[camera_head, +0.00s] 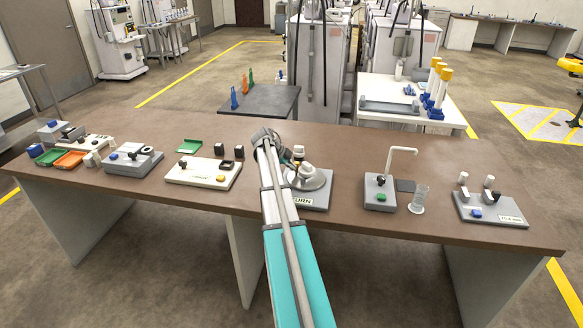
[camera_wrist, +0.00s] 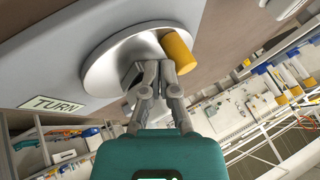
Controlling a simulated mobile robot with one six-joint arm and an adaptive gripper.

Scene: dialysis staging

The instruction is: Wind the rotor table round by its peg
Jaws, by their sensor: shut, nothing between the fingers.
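The rotor table is a round silver disc (camera_wrist: 105,72) on a grey base (camera_wrist: 50,55) with a TURN label, seen in the wrist view. A yellow peg (camera_wrist: 178,52) stands at the disc's edge. My gripper (camera_wrist: 160,66) is shut and empty, its fingertips over the disc right beside the peg; I cannot tell whether they touch it. In the head view the disc (camera_head: 318,183) sits on its base (camera_head: 321,203) at the middle of the bench, partly hidden behind my arm. The fingertips are hard to make out there.
On the brown bench (camera_head: 345,225), a grey block with a white bent rod (camera_head: 378,193) and a clear beaker (camera_head: 419,199) stand to the right. A white board with a black knob (camera_head: 203,173) lies to the left. Some bare bench separates these.

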